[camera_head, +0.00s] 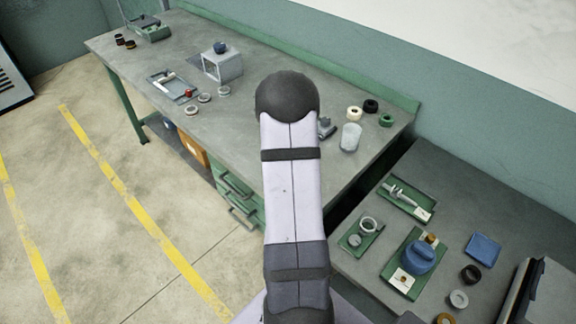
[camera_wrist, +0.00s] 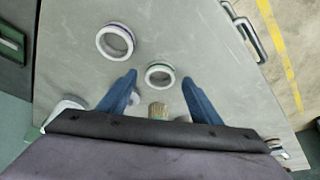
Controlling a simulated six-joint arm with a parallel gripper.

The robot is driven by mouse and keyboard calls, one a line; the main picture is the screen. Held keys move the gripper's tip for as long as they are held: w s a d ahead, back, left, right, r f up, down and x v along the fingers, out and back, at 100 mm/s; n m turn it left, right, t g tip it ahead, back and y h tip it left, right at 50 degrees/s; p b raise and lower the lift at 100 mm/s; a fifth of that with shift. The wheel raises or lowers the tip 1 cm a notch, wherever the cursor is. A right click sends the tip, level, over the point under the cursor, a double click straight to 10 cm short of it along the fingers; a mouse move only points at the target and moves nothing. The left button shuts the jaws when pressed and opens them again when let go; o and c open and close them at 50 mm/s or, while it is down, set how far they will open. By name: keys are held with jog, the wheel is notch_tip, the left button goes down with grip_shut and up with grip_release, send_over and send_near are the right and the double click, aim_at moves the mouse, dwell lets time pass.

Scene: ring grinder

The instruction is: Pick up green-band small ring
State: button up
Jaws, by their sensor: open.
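The green-band small ring (camera_wrist: 160,84) is a white ring with a green inner edge, lying flat on the grey bench in the wrist view. My gripper (camera_wrist: 159,77) is open, with its two blue fingers apart and their tips to the left and right of this ring in the picture. I cannot tell the height of the tips above the bench. A larger white ring with a purple-blue band (camera_wrist: 101,45) lies up and left of it. In the head view my arm hides the gripper, and I cannot pick out the green-band ring there.
In the head view, several pale rings (camera_head: 191,110) lie near a tray (camera_head: 160,93) and a grey box (camera_head: 222,68). A pale jar (camera_head: 349,138) stands right of my arm. A side table (camera_head: 450,207) holds green trays. Bench drawer handles (camera_wrist: 244,38) show in the wrist view.

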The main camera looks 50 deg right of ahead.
jog(key=shift+f, duration=0.15)
jog(key=shift+c, duration=0.2)
jog(key=c, duration=1.1)
notch_tip(320, 180, up, 10)
jog(key=b, duration=0.2)
jog(key=s+d+r+p, duration=0.2)
jog(key=s+d+p, duration=0.2)
jog(key=d, duration=0.7)
jog(key=s+d+r+p, duration=0.1)
jog(key=s+d+p, duration=0.3)
jog(key=d, duration=0.7)
jog(key=shift+s+d+r, duration=0.15)
jog(key=shift+d+r, duration=0.1)
jog(key=shift+r, duration=0.15)
